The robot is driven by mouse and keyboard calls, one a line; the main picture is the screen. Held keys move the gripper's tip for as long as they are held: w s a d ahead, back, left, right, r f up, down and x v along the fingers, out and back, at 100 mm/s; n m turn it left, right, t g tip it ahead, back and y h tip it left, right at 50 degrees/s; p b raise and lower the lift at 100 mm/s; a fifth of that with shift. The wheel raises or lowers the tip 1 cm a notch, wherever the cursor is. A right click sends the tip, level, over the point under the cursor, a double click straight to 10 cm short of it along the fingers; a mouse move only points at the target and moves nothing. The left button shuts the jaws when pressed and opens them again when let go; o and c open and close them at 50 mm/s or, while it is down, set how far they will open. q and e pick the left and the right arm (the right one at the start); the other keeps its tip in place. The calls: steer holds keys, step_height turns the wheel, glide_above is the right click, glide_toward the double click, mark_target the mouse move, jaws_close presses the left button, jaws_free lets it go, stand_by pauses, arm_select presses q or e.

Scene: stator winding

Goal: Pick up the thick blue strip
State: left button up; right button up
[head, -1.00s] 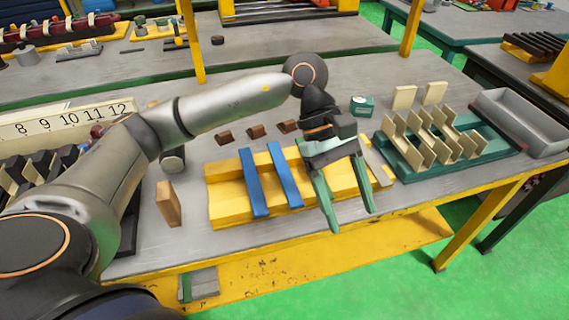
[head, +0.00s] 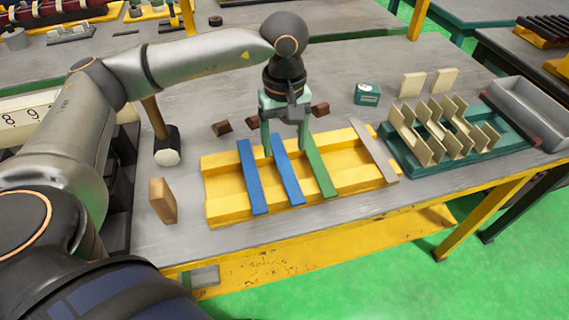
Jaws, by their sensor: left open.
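Two blue strips lie side by side across the yellow rack: a left one (head: 253,180) and a right one (head: 290,176). I cannot tell for certain which is thicker. My left gripper (head: 285,148) points down, open and empty, over the far end of the right blue strip. One finger is on the strip's left side and the other reaches toward the green strip (head: 321,166). Whether the fingers touch anything is unclear. The far end of the right blue strip is partly hidden by the gripper. My right gripper is not in view.
The yellow rack (head: 224,205) also bears a grey strip (head: 374,150) at its right. Small brown blocks (head: 221,128) lie behind it. A wooden block (head: 162,200) and a mallet (head: 165,145) stand left. A green slotted holder (head: 400,160) and grey tray (head: 525,112) are right.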

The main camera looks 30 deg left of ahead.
mark_target(286, 169)
arm_select(q)
steer(key=f, duration=0.3)
steer(key=shift+s+d+f, duration=0.25)
steer(key=shift+d+f, duration=0.05)
steer(key=shift+f, duration=0.1)
steer(key=shift+f+p, duration=0.3)
steer(key=shift+f, duration=0.35)
steer(key=shift+c, duration=0.4)
jaws_close()
